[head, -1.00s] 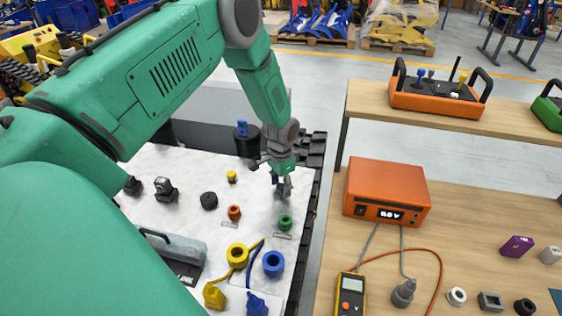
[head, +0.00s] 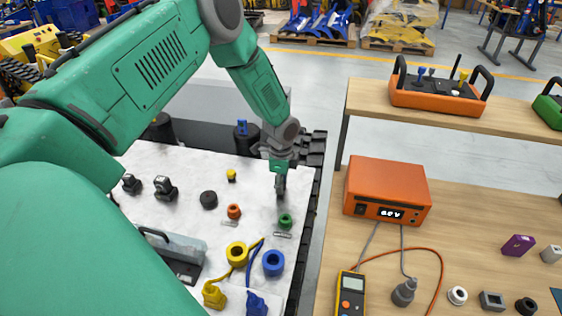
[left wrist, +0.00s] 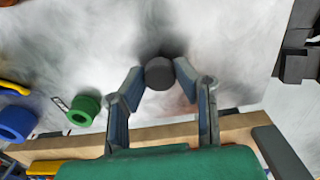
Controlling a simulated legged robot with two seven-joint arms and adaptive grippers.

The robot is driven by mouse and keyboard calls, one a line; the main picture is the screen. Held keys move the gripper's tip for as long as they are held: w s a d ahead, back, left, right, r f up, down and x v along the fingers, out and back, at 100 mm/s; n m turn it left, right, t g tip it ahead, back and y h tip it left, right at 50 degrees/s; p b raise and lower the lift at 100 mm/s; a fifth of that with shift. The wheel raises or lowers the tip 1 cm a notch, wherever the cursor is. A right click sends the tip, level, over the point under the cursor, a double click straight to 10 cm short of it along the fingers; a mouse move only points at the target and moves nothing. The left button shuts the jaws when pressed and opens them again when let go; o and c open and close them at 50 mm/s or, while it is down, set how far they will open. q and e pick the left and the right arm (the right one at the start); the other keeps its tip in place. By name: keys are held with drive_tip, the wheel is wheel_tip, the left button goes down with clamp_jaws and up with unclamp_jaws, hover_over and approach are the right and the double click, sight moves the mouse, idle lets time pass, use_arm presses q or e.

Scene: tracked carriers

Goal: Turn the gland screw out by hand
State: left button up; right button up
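My left gripper (head: 280,187) points down at the white panel top (head: 185,222), above and behind the green ring. In the left wrist view its two fingers (left wrist: 160,68) close in from both sides on a dark grey round piece (left wrist: 160,76), which I take for the gland screw. The fingertips appear to touch its sides. The screw stands at the panel; its lower end and thread are hidden. In the head view the gripper covers it. My right gripper is in neither view.
Near the gripper stand a green ring (head: 285,222), a red ring (head: 233,212) and a black cap (head: 209,200). Blue (head: 273,263) and yellow (head: 237,255) sockets are nearer. At right is a bench (head: 480,210) with an orange power unit (head: 388,193).

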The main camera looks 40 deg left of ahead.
use_arm(q)
drive_tip(key=n, duration=0.3)
drive_tip(key=shift+n+p, duration=0.3)
drive_tip(key=n, duration=0.4)
drive_tip(key=shift+n, duration=1.1)
drive_tip(key=shift+s+n, duration=0.1)
drive_tip(key=shift+n, duration=0.9)
drive_tip(key=n, duration=0.4)
drive_tip(key=shift+p, duration=0.35)
drive_tip(key=n, duration=0.3)
drive_tip(key=shift+f+n, duration=0.1)
drive_tip(key=shift+n, duration=0.3)
